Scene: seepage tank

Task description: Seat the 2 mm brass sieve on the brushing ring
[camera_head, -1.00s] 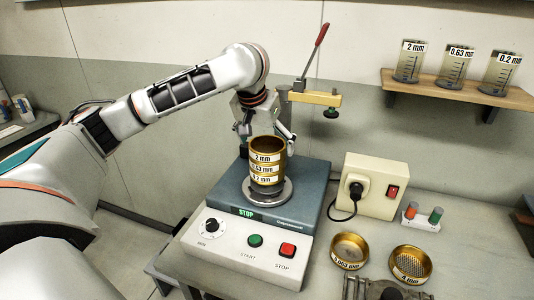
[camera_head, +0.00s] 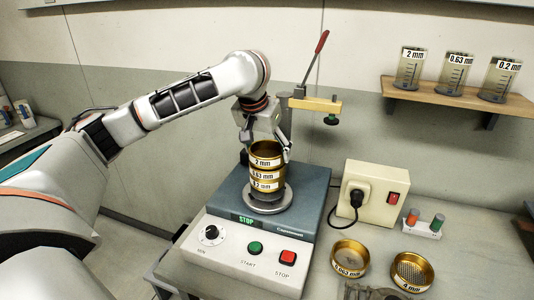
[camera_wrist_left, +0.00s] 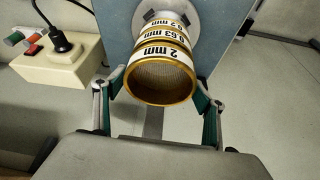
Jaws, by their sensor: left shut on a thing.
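The 2 mm brass sieve (camera_head: 267,157) is at the top of the sieve stack on the shaker, its label facing front. My left gripper (camera_head: 269,152) comes down from behind and is shut on it. In the left wrist view the 2 mm sieve (camera_wrist_left: 160,80) sits between the two green-padded fingers, its mesh and rim facing the camera. Below it are the 0.63 mm sieve (camera_head: 264,175) and the 0.2 mm sieve (camera_head: 266,186). I cannot tell whether the 2 mm sieve is clear of the stack. I cannot make out the brushing ring with certainty. My right gripper does not show.
The shaker (camera_head: 243,247) has a dial, a green and a red button. Loose brass sieves marked 0.063 mm (camera_head: 350,257) and 4 mm (camera_head: 411,271) lie at right, near a dark metal fixture (camera_head: 375,292) cut off below. The socket box (camera_head: 373,192) and lever press (camera_head: 316,105) stand behind.

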